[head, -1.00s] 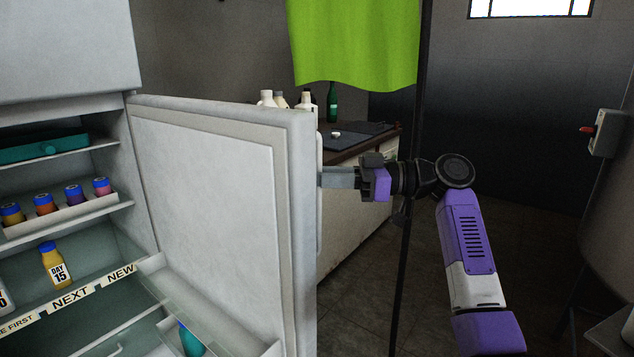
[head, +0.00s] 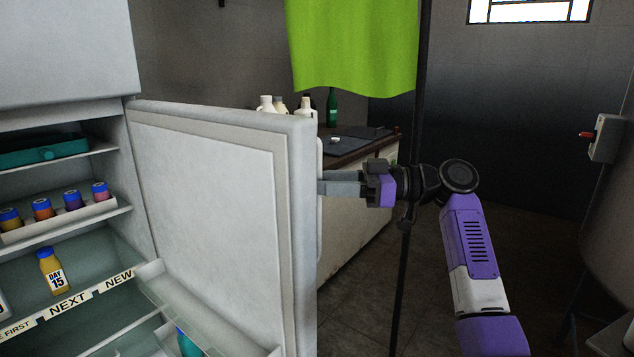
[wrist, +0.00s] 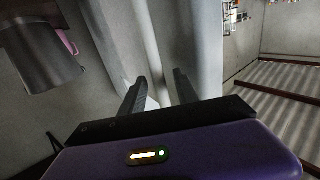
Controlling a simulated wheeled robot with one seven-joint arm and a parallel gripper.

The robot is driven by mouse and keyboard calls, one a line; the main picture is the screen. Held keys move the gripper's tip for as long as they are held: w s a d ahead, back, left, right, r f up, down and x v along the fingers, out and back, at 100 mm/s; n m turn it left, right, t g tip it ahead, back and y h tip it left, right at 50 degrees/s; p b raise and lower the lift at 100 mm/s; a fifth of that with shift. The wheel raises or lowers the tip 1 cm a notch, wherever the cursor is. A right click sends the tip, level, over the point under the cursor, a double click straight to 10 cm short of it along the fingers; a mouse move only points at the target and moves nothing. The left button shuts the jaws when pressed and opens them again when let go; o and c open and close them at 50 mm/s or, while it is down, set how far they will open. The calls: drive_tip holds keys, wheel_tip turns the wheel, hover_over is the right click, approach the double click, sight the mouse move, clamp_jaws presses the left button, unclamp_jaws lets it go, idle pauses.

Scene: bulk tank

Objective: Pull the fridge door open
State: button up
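The white fridge door (head: 205,190) stands wide open, hinged at the left, with its inner side facing me. Its pale vertical handle (head: 319,235) is on the outer side near the free edge. My gripper (head: 325,187) is at this handle, coming from the right, its fingers level. In the wrist view, the two dark fingers (wrist: 160,85) are apart, with a pale upright bar, seemingly the handle (wrist: 147,45), between them. Gaps seem to show beside the bar. The fingertips' exact contact is hidden in the head view.
The open fridge shows a teal drawer (head: 45,150), several blue-capped bottles and a Day 15 bottle (head: 52,272) on its shelves. A counter (head: 360,225) with bottles stands behind the door. A thin dark pole (head: 404,290) stands behind my arm. Open floor shows at right.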

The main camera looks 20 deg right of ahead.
drive_tip(key=v, duration=0.6)
drive_tip(key=shift+s+d+p, duration=0.2)
drive_tip(key=shift+d+p, duration=0.15)
drive_tip(key=shift+p, duration=0.05)
